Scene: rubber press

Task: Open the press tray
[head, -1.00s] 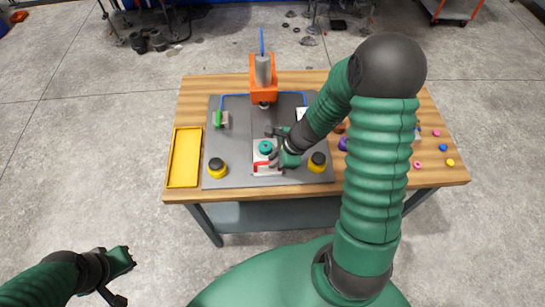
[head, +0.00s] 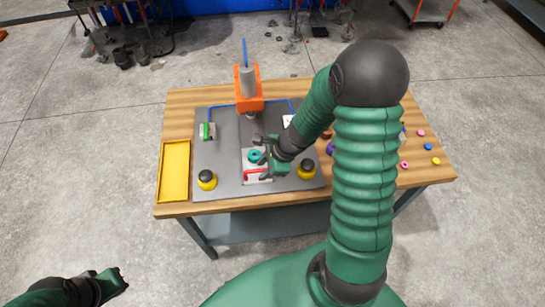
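The press tray (head: 258,180) is a light plate with a red handle (head: 257,174) at its front, set in the grey base of the press. A teal ring-shaped piece (head: 254,156) sits on it. My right gripper (head: 262,157) reaches in from the right, over the tray. Its fingers are spread, one near the ring and one near the red handle. I cannot tell whether a finger touches the handle.
The orange press head (head: 249,89) stands behind the tray. Yellow-and-black buttons (head: 207,180) (head: 306,170) flank it. An empty yellow bin (head: 174,171) lies at the left of the wooden table (head: 340,197). Small coloured pieces lie at the right, partly behind my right arm.

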